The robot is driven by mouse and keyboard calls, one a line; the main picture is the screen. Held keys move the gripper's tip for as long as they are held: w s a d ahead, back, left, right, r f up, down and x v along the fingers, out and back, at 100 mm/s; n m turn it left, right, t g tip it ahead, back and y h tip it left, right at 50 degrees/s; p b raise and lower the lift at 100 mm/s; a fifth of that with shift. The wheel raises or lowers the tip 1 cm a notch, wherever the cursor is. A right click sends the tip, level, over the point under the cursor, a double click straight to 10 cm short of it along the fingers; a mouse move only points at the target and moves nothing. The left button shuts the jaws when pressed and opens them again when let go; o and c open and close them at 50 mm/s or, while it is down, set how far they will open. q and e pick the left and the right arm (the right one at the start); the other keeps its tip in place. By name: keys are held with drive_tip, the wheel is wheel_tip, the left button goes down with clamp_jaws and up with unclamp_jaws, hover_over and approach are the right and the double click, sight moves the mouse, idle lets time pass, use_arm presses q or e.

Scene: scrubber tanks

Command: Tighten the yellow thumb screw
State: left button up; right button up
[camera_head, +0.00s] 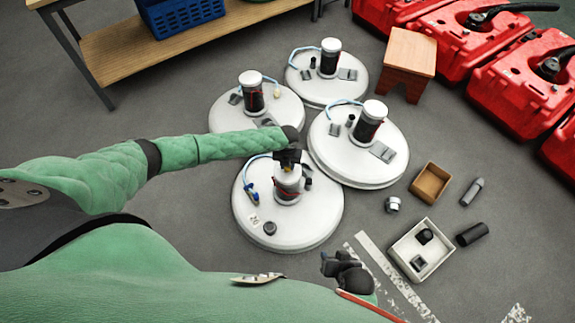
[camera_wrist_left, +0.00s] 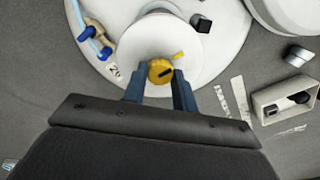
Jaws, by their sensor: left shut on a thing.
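The yellow thumb screw (camera_wrist_left: 158,72) sits on top of a white cylinder (camera_wrist_left: 185,45) in the left wrist view. That cylinder stands on the nearest white round tank (camera_head: 298,232) in the head view. My left gripper (camera_head: 288,160) comes down over the cylinder's top, its dark blue fingers on both sides of the screw and shut on it. In the head view the gripper mostly hides the screw. My right gripper (camera_head: 344,268) is low, near the tank's front right, apart from it; its finger gap is unclear.
More white tanks with cylinders and blue hoses stand behind, such as this one (camera_head: 385,155). A blue valve (camera_head: 251,191) is on the near tank's left. Red machines (camera_head: 515,92) stand at back right.

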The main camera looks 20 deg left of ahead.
use_arm(q)
drive_tip(key=shift+w+r, duration=0.1)
drive_tip(key=shift+r, duration=0.05)
drive_tip(key=o, duration=1)
drive_tip(key=shift+c, duration=0.2)
drive_tip(key=shift+r, duration=3.9)
